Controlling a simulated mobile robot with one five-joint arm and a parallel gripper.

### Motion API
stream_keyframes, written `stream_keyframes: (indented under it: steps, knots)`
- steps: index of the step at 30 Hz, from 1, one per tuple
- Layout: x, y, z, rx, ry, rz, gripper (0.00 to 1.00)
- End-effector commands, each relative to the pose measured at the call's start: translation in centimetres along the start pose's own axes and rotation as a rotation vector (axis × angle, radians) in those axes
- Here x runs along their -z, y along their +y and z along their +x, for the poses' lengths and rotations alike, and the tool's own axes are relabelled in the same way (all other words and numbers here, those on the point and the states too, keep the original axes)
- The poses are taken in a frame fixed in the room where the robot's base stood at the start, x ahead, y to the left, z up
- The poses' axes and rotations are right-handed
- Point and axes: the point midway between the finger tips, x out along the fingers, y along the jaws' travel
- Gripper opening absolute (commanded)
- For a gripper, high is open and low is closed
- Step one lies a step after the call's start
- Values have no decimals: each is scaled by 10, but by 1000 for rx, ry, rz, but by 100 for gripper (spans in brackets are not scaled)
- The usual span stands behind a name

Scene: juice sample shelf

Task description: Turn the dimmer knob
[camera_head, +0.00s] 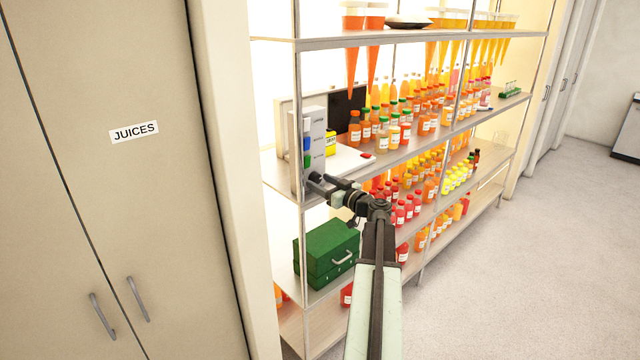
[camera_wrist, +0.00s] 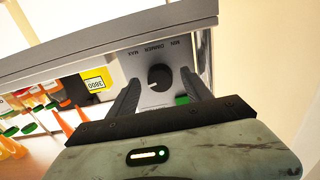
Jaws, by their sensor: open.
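The dimmer knob (camera_wrist: 160,77) is a round black dial with a light pointer mark, set in a grey panel (camera_wrist: 105,62) lettered MIN, DIMMER and MAX. The wrist view shows it upside down. My gripper (camera_wrist: 163,85) is open, with its two dark fingers on either side of the knob. I cannot tell whether the fingers touch it. In the head view, my gripper (camera_head: 312,182) is at the left end of the middle shelf, by the grey box (camera_head: 317,130) with blue and green patches. The knob cannot be made out there.
Bottles crowd the shelf (camera_head: 420,140) to the right. A green toolbox (camera_head: 327,252) sits below my gripper. A metal upright (camera_head: 300,230) stands close by the gripper. A beige cabinet labelled JUICES (camera_head: 100,190) stands at left. The floor (camera_head: 490,280) at right is clear.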

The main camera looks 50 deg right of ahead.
Motion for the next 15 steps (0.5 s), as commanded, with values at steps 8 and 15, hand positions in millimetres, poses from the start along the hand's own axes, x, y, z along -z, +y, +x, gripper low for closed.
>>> stream_keyframes:
  steps: [8,15]
  knots:
    - [0,1,7,-3,0,0,58]
    - [0,1,6,-3,0,0,10]
